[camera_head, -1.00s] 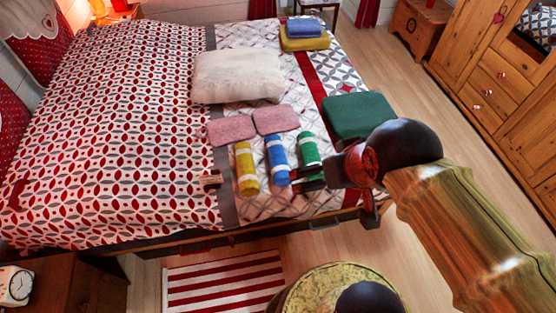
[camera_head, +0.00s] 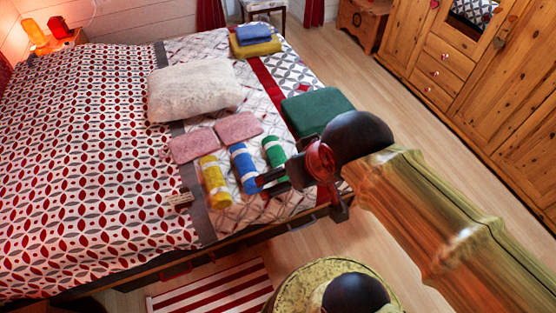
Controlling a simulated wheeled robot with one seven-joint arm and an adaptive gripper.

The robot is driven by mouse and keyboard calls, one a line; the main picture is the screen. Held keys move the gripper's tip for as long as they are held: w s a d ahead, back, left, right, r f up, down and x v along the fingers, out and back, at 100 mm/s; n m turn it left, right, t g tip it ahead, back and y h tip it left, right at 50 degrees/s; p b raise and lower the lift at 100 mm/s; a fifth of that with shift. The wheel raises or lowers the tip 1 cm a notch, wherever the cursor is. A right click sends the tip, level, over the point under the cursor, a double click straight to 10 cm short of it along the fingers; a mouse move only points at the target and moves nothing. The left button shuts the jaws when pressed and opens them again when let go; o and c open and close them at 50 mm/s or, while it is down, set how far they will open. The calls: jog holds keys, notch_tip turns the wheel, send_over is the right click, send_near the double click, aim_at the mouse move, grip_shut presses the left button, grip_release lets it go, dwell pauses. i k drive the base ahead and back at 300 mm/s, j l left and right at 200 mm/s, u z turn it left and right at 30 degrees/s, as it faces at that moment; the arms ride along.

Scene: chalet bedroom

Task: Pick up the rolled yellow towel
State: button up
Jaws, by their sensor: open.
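The rolled yellow towel (camera_head: 214,182) lies on the front part of the bed, leftmost of three rolled towels, with a pale band around it. The rolled blue towel (camera_head: 243,168) lies just right of it, and the rolled green towel (camera_head: 274,156) right of that. My gripper (camera_head: 264,186) is open, its dark fingers pointing left near the lower ends of the blue and green towels. It is apart from the yellow towel, with the blue towel's lower end between them. Whether the fingers touch the blue towel, I cannot tell.
Two pink folded cloths (camera_head: 193,145) and a white pillow (camera_head: 194,90) lie behind the rolls. A dark green folded cloth (camera_head: 315,108) lies to the right. A small wooden block (camera_head: 179,199) lies left of the yellow towel. The patterned bedspread (camera_head: 85,150) at left is mostly clear.

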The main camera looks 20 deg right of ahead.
aim_at(218, 192)
jog(key=j+z, duration=0.2)
jog(key=z, duration=0.2)
jog(key=i+j+z, duration=0.1)
jog(key=j+z, duration=0.15)
jog(key=z, duration=0.15)
jog(key=j+z, duration=0.2)
jog(key=z, duration=0.2)
jog(key=j+z, duration=0.1)
jog(key=j, duration=0.35)
jog(key=k+j+z, duration=0.1)
jog(key=j, duration=0.35)
jog(key=k+j+z, duration=0.1)
jog(key=j, duration=0.35)
jog(key=k+j+z, duration=0.1)
jog(key=j, duration=0.35)
